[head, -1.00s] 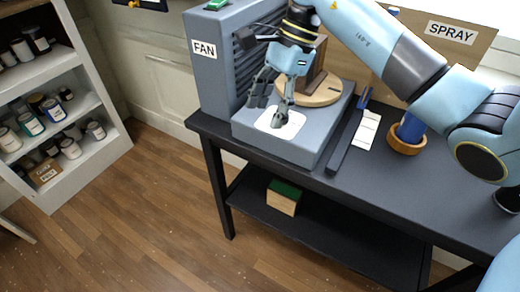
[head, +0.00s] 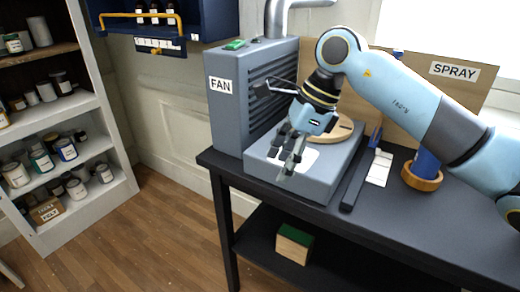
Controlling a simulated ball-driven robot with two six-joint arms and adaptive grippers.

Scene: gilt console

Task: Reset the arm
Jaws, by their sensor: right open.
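My right arm comes in from the right over the dark table (head: 420,222). Its gripper (head: 284,160) is open and points down over the front of the grey fan unit's base (head: 318,187). I see nothing between its fingers. A white patch (head: 308,158) on the base lies behind the fingers. A round wooden disc (head: 345,130) sits on the base, partly hidden by the gripper. The grey box labelled FAN (head: 226,112) stands to the left of the gripper. My left gripper is not in view.
A blue can in a wooden ring (head: 422,178), a white card (head: 379,170) and a dark bar (head: 355,183) are on the table. The SPRAY board (head: 420,110) stands behind. A green-topped block (head: 294,243) sits on the lower shelf. White shelves (head: 90,110) with jars stand left.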

